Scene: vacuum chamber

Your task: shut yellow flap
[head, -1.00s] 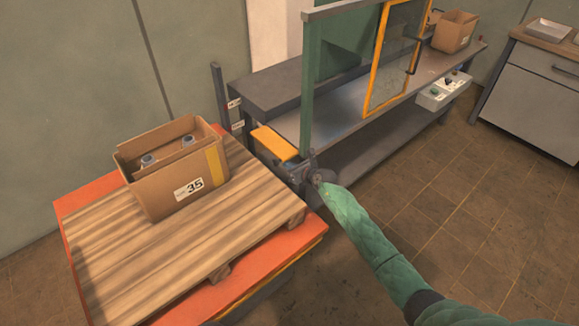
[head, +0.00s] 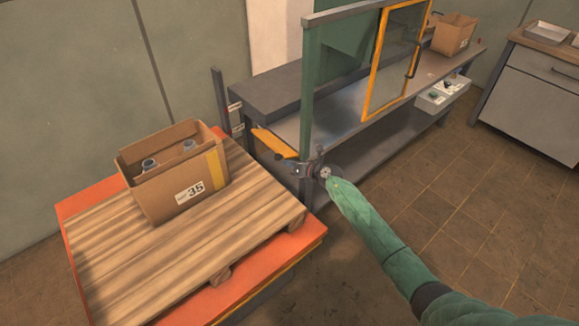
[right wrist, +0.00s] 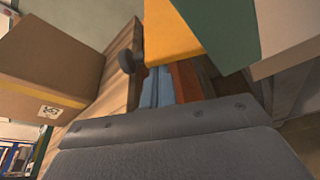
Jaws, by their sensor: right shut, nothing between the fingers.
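The yellow flap (head: 273,142) is at the near left end of the grey bench, beside the green frame post. It shows as a narrow, slanted yellow strip, not flush upright against the post. Its yellow face also shows at the top of the right wrist view (right wrist: 178,32). My right gripper (head: 291,164) is shut and empty, at the flap's lower right edge. It looks very close to the flap; I cannot tell whether they touch. The gripper partly hides the bench corner. My left gripper is not in view.
A cardboard box (head: 175,175) with bottles stands on a wooden pallet (head: 130,240) over an orange platform, left of the gripper. A yellow-framed door (head: 372,75) and a control box (head: 443,94) are along the bench (head: 350,125). Floor to the right is clear.

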